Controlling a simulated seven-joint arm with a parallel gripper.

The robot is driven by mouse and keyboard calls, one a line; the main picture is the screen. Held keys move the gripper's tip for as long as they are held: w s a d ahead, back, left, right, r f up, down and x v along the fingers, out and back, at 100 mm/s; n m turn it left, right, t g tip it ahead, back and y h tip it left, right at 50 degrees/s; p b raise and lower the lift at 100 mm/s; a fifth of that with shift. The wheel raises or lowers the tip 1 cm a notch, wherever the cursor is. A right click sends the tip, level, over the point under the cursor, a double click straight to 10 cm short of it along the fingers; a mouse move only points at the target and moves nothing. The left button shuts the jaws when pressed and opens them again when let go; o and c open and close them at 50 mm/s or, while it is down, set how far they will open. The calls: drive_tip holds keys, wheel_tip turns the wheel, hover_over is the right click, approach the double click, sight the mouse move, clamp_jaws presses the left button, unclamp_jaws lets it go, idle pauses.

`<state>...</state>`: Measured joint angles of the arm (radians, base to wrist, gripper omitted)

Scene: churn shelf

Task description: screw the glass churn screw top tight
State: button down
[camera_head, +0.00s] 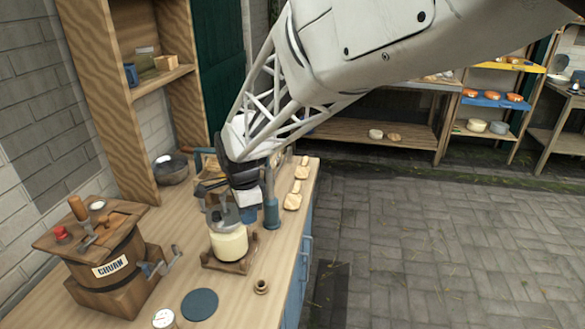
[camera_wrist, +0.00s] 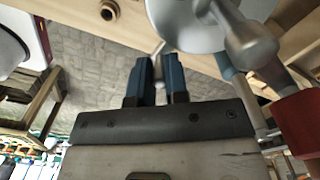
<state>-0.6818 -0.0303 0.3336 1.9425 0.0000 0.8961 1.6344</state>
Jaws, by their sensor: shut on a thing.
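The glass churn (camera_head: 229,244) is a jar of pale cream-coloured contents, standing upright in a wooden cradle (camera_head: 210,262) on the bench. Its grey screw top (camera_head: 222,218) sits on the jar's mouth; I cannot tell how tight it is. My gripper (camera_wrist: 160,62) is directly above the jar, its blue fingers close together at a thin metal part by the rim of the screw top (camera_wrist: 185,30). It is shut on that part of the top. The head view partly hides the contact behind my wrist.
A wooden barrel churn (camera_head: 108,262) with a crank stands at left. A dark blue disc (camera_head: 199,304), a small wooden ring (camera_head: 261,287) and a white-topped jar (camera_head: 164,318) lie in front. A blue cylinder (camera_head: 271,213) stands close at right; wooden paddles (camera_head: 293,200) lie behind it.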

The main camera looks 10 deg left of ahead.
drive_tip(key=shift+s, duration=0.1)
idle(0.4)
drive_tip(key=c, duration=1.1)
unclamp_jaws()
drive_tip(key=shift+r, duration=3.9)
